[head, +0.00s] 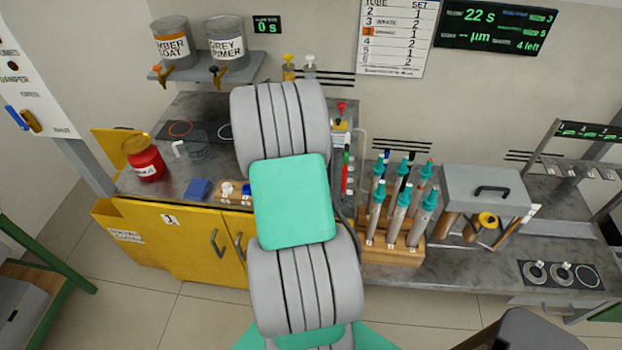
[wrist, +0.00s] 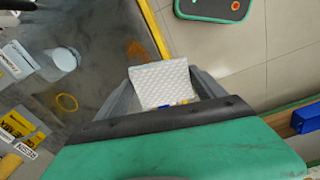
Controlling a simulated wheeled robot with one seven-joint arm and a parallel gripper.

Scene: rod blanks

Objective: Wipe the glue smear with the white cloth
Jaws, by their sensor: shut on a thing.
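The white cloth (wrist: 163,80), a pale textured pad, sits between the fingers of my gripper (wrist: 166,92) in the wrist view. My gripper is shut on it. An orange-brown smear (wrist: 137,50) shows on the grey worktop (wrist: 98,45) near its yellow edge, just up and left of the cloth in the picture. Whether the cloth touches the worktop I cannot tell. In the head view my arm hides the gripper and the cloth, and I see no smear there.
A wooden rack (head: 390,248) of teal-capped tubes and a grey box (head: 484,187) are to the right.

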